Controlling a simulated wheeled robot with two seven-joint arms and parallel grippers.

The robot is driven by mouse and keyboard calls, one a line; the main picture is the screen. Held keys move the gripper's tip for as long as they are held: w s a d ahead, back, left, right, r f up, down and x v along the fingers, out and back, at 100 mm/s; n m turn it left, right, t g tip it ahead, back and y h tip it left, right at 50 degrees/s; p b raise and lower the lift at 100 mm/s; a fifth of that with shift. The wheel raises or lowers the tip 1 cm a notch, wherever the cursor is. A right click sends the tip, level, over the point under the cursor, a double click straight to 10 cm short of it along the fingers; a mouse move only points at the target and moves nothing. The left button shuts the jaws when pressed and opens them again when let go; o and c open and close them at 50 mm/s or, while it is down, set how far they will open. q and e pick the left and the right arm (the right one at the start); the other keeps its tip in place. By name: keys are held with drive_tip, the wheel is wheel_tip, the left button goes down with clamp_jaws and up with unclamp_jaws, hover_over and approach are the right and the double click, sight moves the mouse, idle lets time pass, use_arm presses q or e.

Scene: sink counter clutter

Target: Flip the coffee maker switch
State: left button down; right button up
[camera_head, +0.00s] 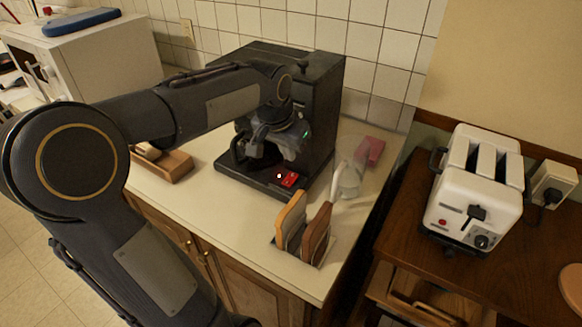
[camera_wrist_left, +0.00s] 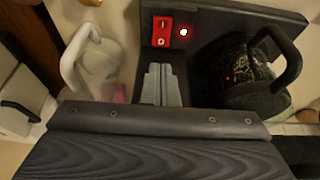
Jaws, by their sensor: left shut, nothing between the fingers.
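The black coffee maker (camera_head: 322,85) stands on the counter against the tiled wall. Its red switch (camera_head: 290,180) sits on the front of the base, with a small bright light beside it. The red switch (camera_wrist_left: 161,31) also shows in the left wrist view, marked I and O. The dark carafe (camera_wrist_left: 245,82) is beside it in the machine. My left gripper (camera_head: 291,150) is in front of the coffee maker, above the switch. Its fingers (camera_wrist_left: 159,80) are shut and empty, pointing towards the switch; contact cannot be told. My right gripper is not in view.
A translucent white pitcher (camera_head: 347,180) and a pink block (camera_head: 369,151) stand right of the coffee maker. A rack with two upright boards (camera_head: 316,231) is near the front edge. A white toaster (camera_head: 468,208) is on the wooden table at right.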

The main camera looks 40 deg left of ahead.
sight(290, 180)
use_arm(q)
drive_tip(key=x, duration=0.6)
drive_tip(key=shift+s+f, duration=0.25)
drive_tip(key=shift+s, duration=0.15)
drive_tip(key=shift+w+f+b, duration=0.15)
drive_tip(key=shift+f+b, duration=0.15)
drive_tip(key=shift+f, duration=0.05)
drive_tip(key=shift+r, duration=0.15)
drive_tip(key=shift+s+d, duration=0.1)
drive_tip(key=shift+s, duration=0.15)
drive_tip(key=shift+s, duration=0.7)
